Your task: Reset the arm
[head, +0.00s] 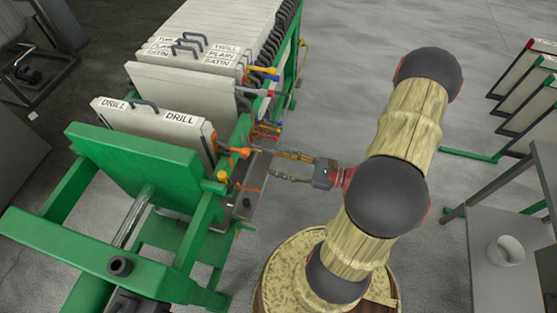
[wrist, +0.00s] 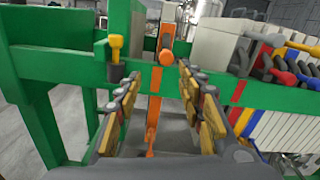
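My gripper (head: 268,165) is at the right side of the green press frame (head: 140,165), reaching left from my arm. In the wrist view my gripper (wrist: 159,82) has its two yellow-padded fingers spread apart with a clear gap. An orange lever (wrist: 155,98) shows upright between the fingers in the picture, its round top (wrist: 166,57) at the green rail. The fingers do not appear to close on it; I cannot tell how near it is. Nothing is held.
White plates marked DRILL (head: 150,125) and a stack of further plates (head: 215,45) sit in the frame. A yellow knob (wrist: 116,48) stands on the rail left of the fingers. A grey table (head: 505,240) is at right. Open floor (head: 350,50) lies behind the arm.

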